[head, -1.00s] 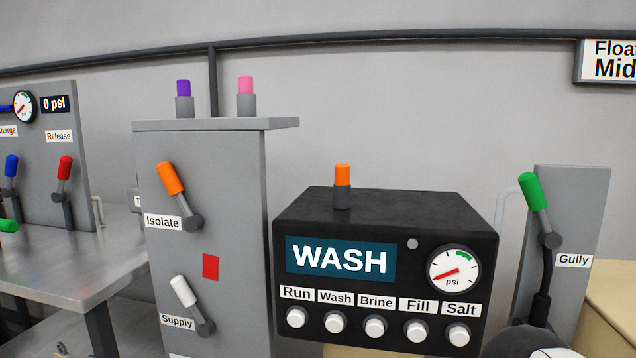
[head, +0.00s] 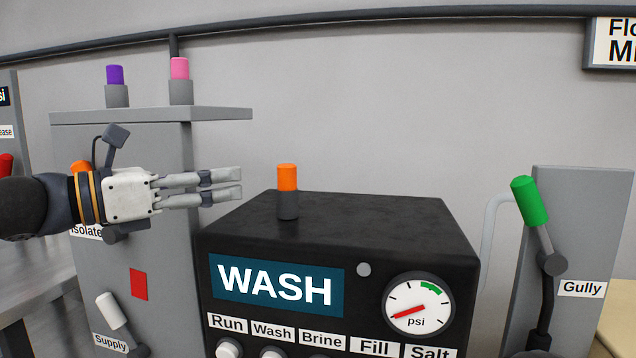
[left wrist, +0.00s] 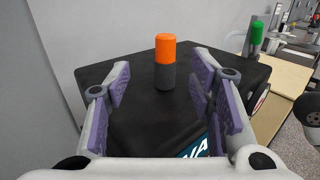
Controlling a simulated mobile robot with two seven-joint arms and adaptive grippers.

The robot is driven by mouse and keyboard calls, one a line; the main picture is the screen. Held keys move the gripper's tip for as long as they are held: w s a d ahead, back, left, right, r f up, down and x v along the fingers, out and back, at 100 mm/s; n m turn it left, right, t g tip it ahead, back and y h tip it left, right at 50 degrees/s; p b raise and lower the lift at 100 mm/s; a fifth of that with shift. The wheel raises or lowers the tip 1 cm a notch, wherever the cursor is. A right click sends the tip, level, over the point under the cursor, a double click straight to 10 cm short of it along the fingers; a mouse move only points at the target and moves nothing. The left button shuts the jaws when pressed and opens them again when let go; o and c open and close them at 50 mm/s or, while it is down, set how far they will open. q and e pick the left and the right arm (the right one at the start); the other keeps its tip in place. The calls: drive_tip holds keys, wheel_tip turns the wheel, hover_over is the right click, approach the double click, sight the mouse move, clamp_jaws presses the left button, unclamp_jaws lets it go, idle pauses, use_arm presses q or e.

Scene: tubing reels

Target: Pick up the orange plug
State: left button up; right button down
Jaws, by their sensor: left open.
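The orange plug (head: 287,178) stands upright on a dark grey base on top of the black WASH box (head: 350,215). My left gripper (head: 240,184) comes in from the left at about the plug's height, its fingers pointing right at the plug, with a gap between in the head view. In the left wrist view the orange plug (left wrist: 165,48) shows ahead, between and beyond the two open fingers of the left gripper (left wrist: 162,85). Nothing is between the fingers. My right gripper is not in view.
A grey cabinet (head: 160,150) with a purple plug (head: 115,75) and a pink plug (head: 180,69) on its top stands behind my left arm. A green-handled lever (head: 530,202) is on the Gully panel (head: 600,225) at the right. The air above the box is clear.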

sight(279, 176)
use_arm(q)
drive_tip(key=x, duration=1.2)
drive_tip(key=shift+s+d+f+b, duration=0.2)
drive_tip(key=shift+s+d+b, duration=0.05)
drive_tip(key=shift+s+b, duration=0.15)
clamp_jaws()
